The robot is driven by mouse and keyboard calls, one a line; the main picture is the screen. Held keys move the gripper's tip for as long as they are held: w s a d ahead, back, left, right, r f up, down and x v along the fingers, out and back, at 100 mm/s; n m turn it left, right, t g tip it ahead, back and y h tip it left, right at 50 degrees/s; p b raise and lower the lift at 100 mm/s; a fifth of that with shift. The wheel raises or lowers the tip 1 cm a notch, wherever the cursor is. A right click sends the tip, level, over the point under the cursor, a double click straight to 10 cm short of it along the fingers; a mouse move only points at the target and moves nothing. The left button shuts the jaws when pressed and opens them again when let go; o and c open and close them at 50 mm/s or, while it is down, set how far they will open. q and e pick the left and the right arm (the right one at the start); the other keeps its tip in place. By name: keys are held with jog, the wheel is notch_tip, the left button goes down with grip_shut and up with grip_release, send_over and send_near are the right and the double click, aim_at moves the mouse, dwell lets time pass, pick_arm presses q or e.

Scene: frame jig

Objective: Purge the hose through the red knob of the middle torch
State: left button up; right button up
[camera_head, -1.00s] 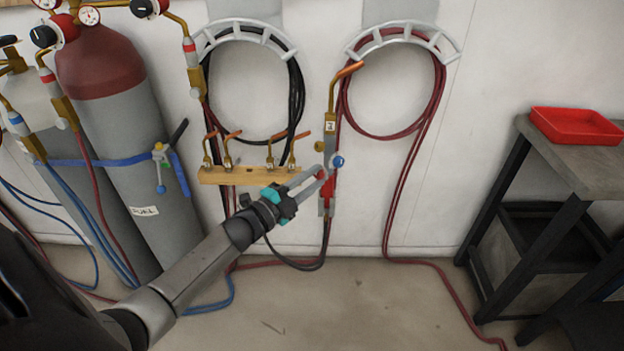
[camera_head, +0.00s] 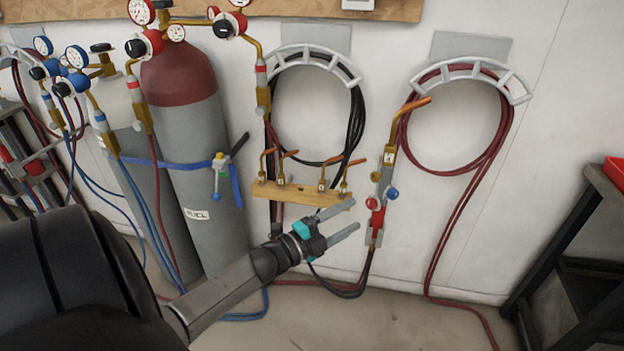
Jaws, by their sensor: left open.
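A torch (camera_head: 388,160) with a brass body and a copper tip hangs upright, slightly tilted, at the wall right of centre. Its red knob (camera_head: 372,203) is on the left side, and its blue knob (camera_head: 392,193) is on the right. My left gripper (camera_head: 355,216) is open and empty, just left of the red knob. Its two grey fingers are spread and point toward the torch's lower part, apparently without touching the knob. A dark hose (camera_head: 352,292) runs down from the torch. My right gripper is out of view.
A wooden rack (camera_head: 300,195) with several copper-tipped nozzles is behind the gripper. Grey cylinders (camera_head: 200,170) with gauges and a blue strap stand to the left. Hose coils (camera_head: 473,170) hang on the wall. A dark workbench (camera_head: 560,260) is at right.

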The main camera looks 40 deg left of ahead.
pick_arm(q)
jog(key=p+v, duration=0.1)
jog(key=v, duration=0.9)
jog(key=shift+s, duration=0.2)
